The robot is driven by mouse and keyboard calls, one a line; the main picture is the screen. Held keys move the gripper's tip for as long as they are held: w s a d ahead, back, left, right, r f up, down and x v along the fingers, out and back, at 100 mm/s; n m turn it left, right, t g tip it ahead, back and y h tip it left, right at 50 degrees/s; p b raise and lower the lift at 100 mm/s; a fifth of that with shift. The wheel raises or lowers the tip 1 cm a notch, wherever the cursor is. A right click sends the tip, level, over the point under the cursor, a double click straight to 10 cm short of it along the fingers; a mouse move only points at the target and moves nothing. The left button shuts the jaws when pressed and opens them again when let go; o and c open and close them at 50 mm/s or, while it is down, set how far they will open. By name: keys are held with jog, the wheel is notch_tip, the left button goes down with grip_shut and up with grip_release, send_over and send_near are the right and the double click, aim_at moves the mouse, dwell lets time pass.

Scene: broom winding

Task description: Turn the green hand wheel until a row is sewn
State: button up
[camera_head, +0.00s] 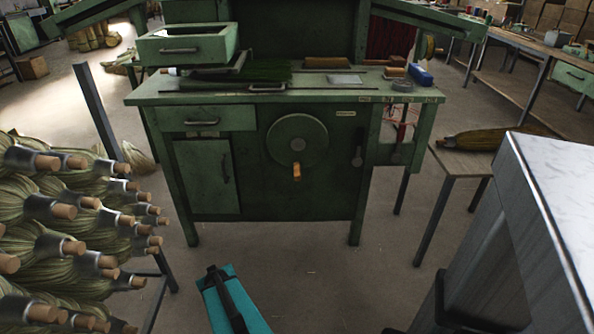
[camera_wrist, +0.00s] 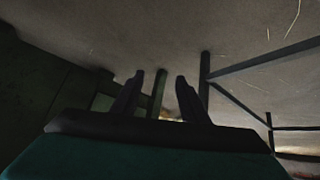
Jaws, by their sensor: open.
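The green hand wheel (camera_head: 292,139) is a round disc on the front of the green workbench (camera_head: 262,192), below its top. Its orange-brown handle (camera_head: 297,172) sticks out at the bottom of the disc. My gripper shows in the wrist view (camera_wrist: 160,78) with two dark fingers spread apart and nothing between them. In the head view my teal and black arm end (camera_head: 232,303) is low in the picture, below and to the left of the wheel, clear of the handle. The sewing row cannot be made out.
Bundles of straw with wooden handles (camera_head: 58,212) fill a rack at the left. A small table with a broom (camera_head: 490,138) stands at the right. An open drawer (camera_head: 188,47) sits above the bench at left. Floor (camera_head: 320,275) before the bench is mostly clear.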

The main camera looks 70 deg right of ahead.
jog(key=s+d+r+m+t+h, duration=0.1)
jog(key=s+d+r+h, duration=0.2)
jog(key=d+r, duration=0.5)
jog(key=m+h, duration=0.4)
jog(key=h, duration=0.4)
send_near(297, 169)
jog(key=a+f, duration=0.1)
jog(key=a, duration=0.1)
jog(key=shift+s, duration=0.35)
jog(key=shift+w+d+f+n+b, duration=0.3)
jog(key=shift+d+b, duration=0.1)
jog(key=shift+b, duration=1.25)
jog(key=b+x, duration=0.1)
jog(key=b, duration=0.7)
jog(key=shift+d+r, duration=0.1)
jog(key=shift+d, duration=0.25)
jog(key=shift+w+d+r, duration=0.1)
jog(key=shift+w+d, duration=0.15)
jog(key=shift+d, duration=0.4)
jog(key=shift+b+x, duration=1.05)
jog(key=shift+x, duration=3.85)
